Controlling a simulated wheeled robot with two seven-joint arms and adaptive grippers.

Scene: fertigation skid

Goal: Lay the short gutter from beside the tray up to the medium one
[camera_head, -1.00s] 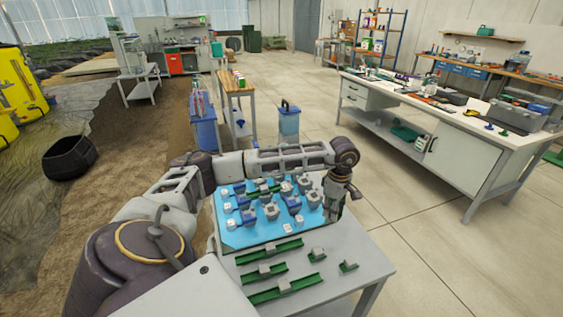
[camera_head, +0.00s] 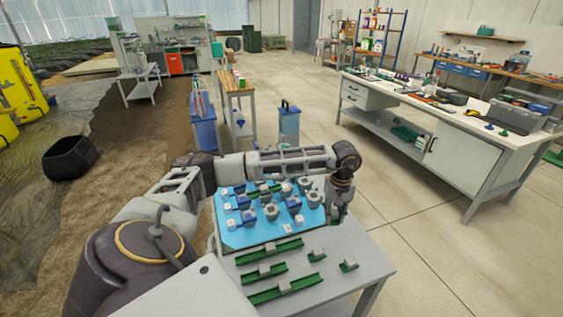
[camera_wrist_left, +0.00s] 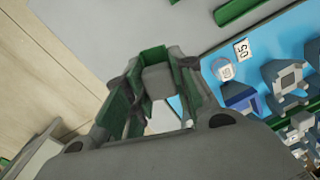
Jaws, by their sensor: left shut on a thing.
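A mid-length green gutter (camera_head: 250,275) lies on the grey table in front of the tray, between two longer ones. I cannot tell for certain whether it is the medium one. My right gripper is not in view.
The tray carries several grey and blue fittings (camera_head: 271,211). The table's right front corner is bare.

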